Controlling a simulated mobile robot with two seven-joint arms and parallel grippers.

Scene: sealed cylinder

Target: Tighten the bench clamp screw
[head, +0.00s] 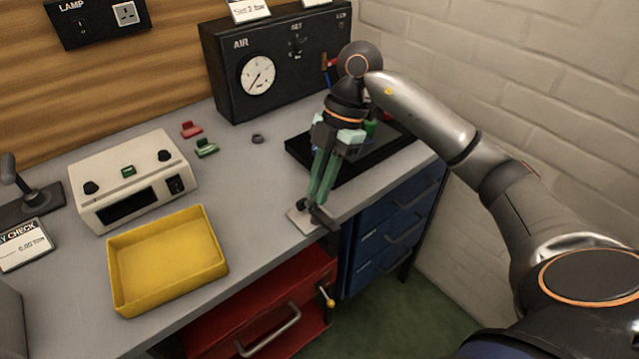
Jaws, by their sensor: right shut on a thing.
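The bench clamp (300,221) sits at the front edge of the grey bench, with a pale plate on the bench top. A dark screw handle (325,219) stands out at its right side. My right gripper (315,200) reaches down from above, its green fingers at the dark top part of the clamp. The fingers are shut on that dark part, which they partly hide. I cannot tell how far the screw is turned. My left gripper is not in view.
A yellow tray (167,262), a beige meter box (130,178) and a black air panel (275,62) stand on the bench. A black tray (300,148) lies behind my right gripper. Red drawers (265,312) and blue drawers (385,235) are below. A brick wall is right.

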